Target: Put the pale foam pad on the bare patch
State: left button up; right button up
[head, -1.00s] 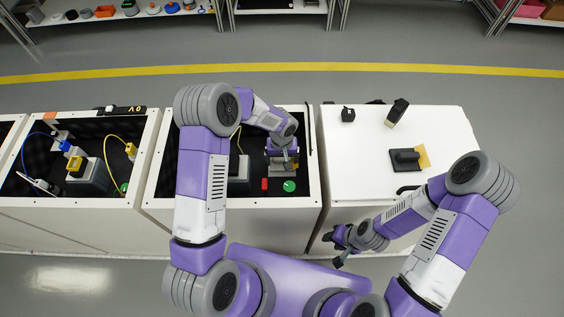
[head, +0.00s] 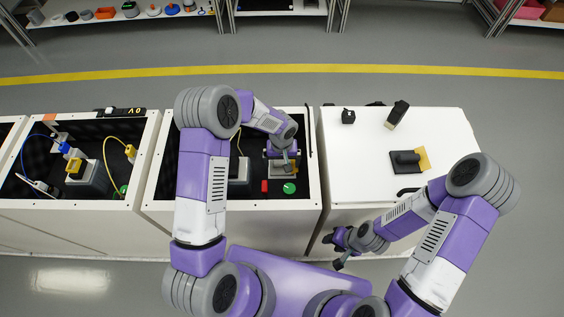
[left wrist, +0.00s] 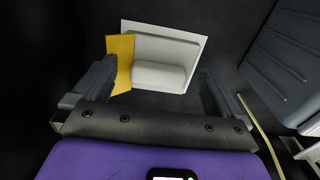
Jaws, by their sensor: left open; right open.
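The pale pad (left wrist: 155,48) lies in the dark middle cabinet, a light plate with a raised block on it, in the left wrist view. A yellow strip (left wrist: 121,62) shows along its left edge. My left gripper (head: 284,158) is open over the pad, with its fingers to either side of the raised block in the left wrist view. It largely hides the pad in the head view. My right gripper (head: 341,246) is open and empty in front of the white cabinet. I cannot tell for certain which surface is the bare patch.
A dark pad with a handle (head: 407,160) lies over a yellow piece (head: 424,158) on the white cabinet top (head: 355,175). Small black items stand at its back. A grey box (head: 238,172), a red block (head: 265,185) and a green disc (head: 289,188) are near my left gripper.

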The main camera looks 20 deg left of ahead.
aim_at(282, 163)
pick_arm(q)
notch_tip(282, 163, up, 11)
jog(key=p, duration=0.2)
jog(key=shift+p, duration=0.3)
